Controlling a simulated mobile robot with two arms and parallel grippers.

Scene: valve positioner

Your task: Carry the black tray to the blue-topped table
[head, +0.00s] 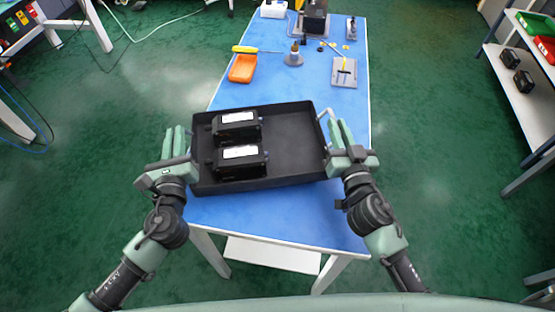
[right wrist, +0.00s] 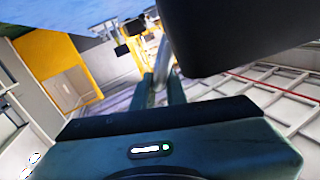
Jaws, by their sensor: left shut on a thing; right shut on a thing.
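The black tray (head: 295,145) is level over the near end of the blue-topped table (head: 290,215). Two black boxes with white labels, a rear one (head: 236,130) and a front one (head: 240,165), stand in its left half. My left gripper (head: 178,148) is shut on the tray's left side, and my right gripper (head: 338,140) is shut on its right side. In the right wrist view, the tray's dark wall (right wrist: 235,35) fills the upper right beside the fingers (right wrist: 162,88). I cannot tell whether the tray's underside touches the tabletop.
A shelf rack (head: 525,100) stands at right.

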